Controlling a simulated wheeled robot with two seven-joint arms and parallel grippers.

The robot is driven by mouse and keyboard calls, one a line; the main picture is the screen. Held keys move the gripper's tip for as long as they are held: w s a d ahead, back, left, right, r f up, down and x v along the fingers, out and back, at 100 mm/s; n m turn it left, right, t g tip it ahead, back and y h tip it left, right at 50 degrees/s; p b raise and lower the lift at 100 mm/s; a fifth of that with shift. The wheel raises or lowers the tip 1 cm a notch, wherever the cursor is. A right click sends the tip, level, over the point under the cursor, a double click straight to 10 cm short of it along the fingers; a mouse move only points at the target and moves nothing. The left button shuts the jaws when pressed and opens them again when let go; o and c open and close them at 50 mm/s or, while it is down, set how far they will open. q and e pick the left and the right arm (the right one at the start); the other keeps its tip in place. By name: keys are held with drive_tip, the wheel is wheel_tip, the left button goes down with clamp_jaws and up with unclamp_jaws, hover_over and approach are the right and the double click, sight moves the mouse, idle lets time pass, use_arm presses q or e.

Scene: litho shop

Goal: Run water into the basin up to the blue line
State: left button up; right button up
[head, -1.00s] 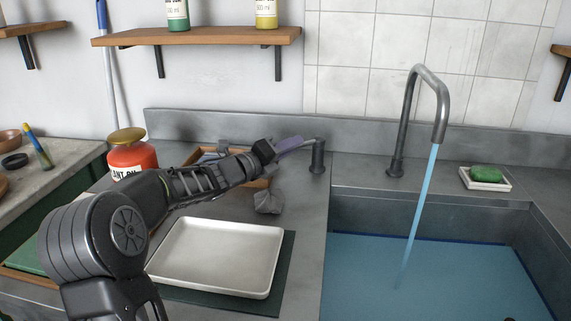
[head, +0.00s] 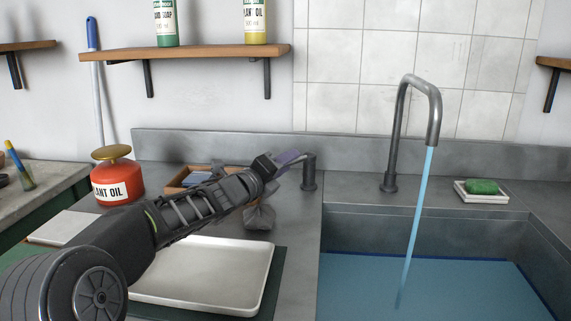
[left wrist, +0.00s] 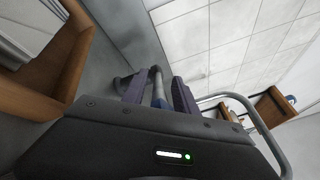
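A grey gooseneck spout (head: 434,110) pours a blue stream of water (head: 417,225) into the sunken basin (head: 375,235). The water (head: 440,290) covers the visible basin floor. A dark blue line (head: 420,256) shows along the water's back edge; whether the surface is just below or at it is hard to tell. A tap post with a side lever (head: 309,172) stands left of the spout. My left gripper (head: 288,158) is at the lever. In the left wrist view, its fingers (left wrist: 158,92) stand apart on either side of the lever, with gaps visible. My right gripper is out of view.
A white tray (head: 258,290) lies on the counter below my left arm. A red oil can (head: 118,180), a wooden box (head: 178,188) and a grey crumpled cloth (head: 260,216) are nearby. Green soap (head: 482,187) sits on a dish at right. A shelf (head: 200,52) hangs above.

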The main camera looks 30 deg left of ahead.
use_arm(q)
drive_tip(key=s, duration=0.7)
drive_tip(key=shift+s+a, duration=0.15)
drive_tip(key=shift+s, duration=0.25)
